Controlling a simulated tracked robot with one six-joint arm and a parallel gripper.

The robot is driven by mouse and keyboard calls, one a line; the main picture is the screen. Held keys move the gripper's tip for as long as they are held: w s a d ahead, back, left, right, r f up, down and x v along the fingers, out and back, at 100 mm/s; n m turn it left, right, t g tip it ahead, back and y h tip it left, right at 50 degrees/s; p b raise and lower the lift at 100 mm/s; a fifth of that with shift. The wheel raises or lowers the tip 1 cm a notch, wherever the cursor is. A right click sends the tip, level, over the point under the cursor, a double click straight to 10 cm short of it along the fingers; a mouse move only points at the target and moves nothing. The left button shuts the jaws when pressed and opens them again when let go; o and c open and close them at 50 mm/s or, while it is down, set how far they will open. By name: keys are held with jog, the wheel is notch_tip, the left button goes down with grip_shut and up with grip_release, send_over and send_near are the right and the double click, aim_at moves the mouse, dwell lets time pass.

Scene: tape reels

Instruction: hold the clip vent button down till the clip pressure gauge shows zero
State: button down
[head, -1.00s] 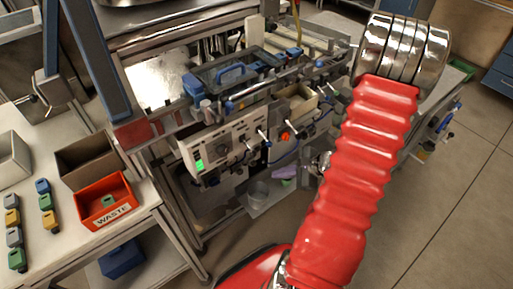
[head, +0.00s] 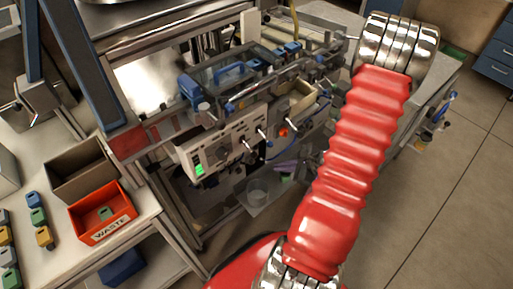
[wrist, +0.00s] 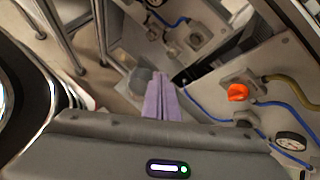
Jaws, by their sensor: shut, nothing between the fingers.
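My gripper (wrist: 163,98) is in the wrist view, its lavender fingers shut together and empty, projecting past the dark grey gripper body. I cannot tell which part is the clip vent button. The fingers appear apart from the knob and gauge.
Blue hoses (wrist: 206,112) and a yellow hose (wrist: 292,78) run along the panel. A clear cup (head: 257,190) stands low on the machine. A control panel with a green light (head: 199,169) faces me. Open floor lies at right.

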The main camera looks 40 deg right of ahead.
aim_at(256, 147)
jog(key=w, duration=0.8)
jog(key=shift+w+a, duration=0.15)
jog(key=shift+w, duration=0.1)
dwell(1.9)
jog(key=shift+w, duration=0.25)
jog(key=shift+w, duration=0.15)
jog(key=shift+w+r, duration=0.1)
jog(key=shift+w, duration=0.45)
dwell(1.1)
jog(key=shift+s, duration=0.85)
